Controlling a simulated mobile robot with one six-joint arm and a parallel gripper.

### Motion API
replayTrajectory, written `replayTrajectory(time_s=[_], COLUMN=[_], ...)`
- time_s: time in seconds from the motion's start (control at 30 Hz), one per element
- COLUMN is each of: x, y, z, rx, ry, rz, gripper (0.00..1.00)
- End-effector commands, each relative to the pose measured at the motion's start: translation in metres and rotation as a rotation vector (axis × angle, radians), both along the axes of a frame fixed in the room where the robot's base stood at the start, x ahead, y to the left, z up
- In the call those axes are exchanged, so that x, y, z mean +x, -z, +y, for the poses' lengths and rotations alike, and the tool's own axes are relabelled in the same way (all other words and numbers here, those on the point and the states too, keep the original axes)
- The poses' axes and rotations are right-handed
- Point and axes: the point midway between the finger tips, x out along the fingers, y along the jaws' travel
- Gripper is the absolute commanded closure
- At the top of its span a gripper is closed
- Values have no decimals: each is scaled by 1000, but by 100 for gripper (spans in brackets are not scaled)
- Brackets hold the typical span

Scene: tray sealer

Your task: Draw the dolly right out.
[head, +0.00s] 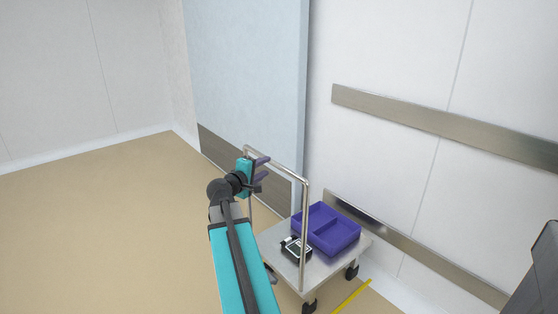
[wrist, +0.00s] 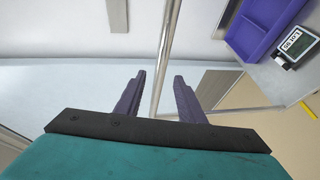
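The dolly (head: 276,242) is a low steel cart on dark casters with a tall tubular handle (head: 304,225). It stands beside the pale wall at the lower right of the head view. My gripper (head: 264,168) is at the top bar of the handle, near its left end. In the wrist view my gripper (wrist: 159,76) is open, and the handle's bar (wrist: 176,40) runs between its two purple fingers with gaps on both sides. I cannot tell how deep the bar sits between them, and no contact shows.
A purple compartment tray (head: 325,230) and a small black device with a display (head: 296,249) ride on the dolly. A light blue panel (head: 250,80) stands behind the handle. Steel rails (head: 440,125) run along the wall. Tan floor (head: 90,230) is clear at left.

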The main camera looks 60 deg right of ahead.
Motion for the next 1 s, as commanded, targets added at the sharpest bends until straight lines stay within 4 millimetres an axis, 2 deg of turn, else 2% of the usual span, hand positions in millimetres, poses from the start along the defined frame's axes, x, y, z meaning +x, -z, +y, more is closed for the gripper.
replayTrajectory(time_s=[0.1,0.7,1.0], x=[2,8,9], y=[3,15,19], z=[-16,-83,-104], rx=[0,1,1], ry=[3,1,0], rz=[1,0,0], gripper=[64,64,64])
